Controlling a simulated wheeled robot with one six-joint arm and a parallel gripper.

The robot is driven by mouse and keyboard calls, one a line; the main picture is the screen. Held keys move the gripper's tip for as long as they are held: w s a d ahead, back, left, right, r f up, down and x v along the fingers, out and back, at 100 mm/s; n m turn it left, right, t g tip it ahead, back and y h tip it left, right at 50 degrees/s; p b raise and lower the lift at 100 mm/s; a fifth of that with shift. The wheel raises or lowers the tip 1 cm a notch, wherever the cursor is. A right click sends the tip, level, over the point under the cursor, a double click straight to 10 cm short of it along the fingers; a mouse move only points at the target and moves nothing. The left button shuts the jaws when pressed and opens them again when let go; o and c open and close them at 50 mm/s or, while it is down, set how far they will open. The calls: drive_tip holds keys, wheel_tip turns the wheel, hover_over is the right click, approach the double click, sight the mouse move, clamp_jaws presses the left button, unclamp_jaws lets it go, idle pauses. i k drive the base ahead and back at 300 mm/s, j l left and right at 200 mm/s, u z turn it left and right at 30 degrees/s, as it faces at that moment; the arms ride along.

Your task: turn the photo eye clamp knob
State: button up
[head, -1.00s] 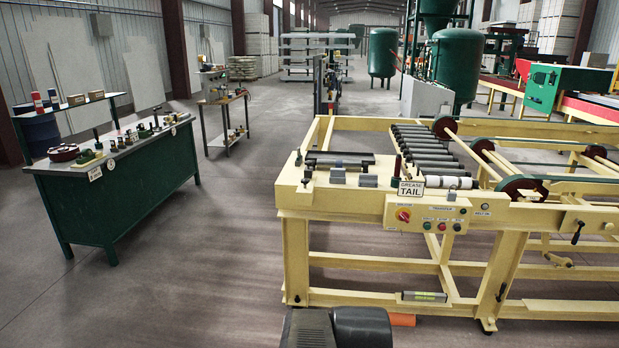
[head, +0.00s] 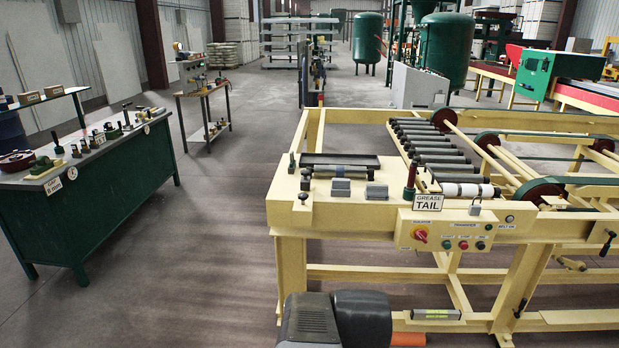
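I cannot tell for certain which part is the photo eye clamp knob. A small dark round-topped knob (head: 303,197) stands at the left front of the cream conveyor frame's top (head: 345,213). Another small dark upright piece (head: 292,163) stands behind it at the left edge. A black crank-like handle (head: 608,242) is on the frame's right side. Dark rounded parts of my own arm show at the bottom centre, in front of the frame. My gripper's fingers are not in view.
The frame carries a control panel (head: 444,231) with a red rotary switch, a "GREASE TAIL" sign (head: 428,202), grey blocks and rollers (head: 430,140). A green workbench (head: 105,185) with several parts stands left. Open floor (head: 215,235) lies between bench and frame.

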sight(303, 196)
drive_tip(key=i+j, duration=0.2)
drive_tip(key=i, duration=0.25)
drive_tip(key=i+j+z, duration=0.1)
drive_tip(key=i, duration=0.4)
drive_tip(key=i+j, duration=0.4)
drive_tip(key=i+j+z, duration=0.1)
drive_tip(key=i+j, duration=0.35)
drive_tip(key=j, duration=0.1)
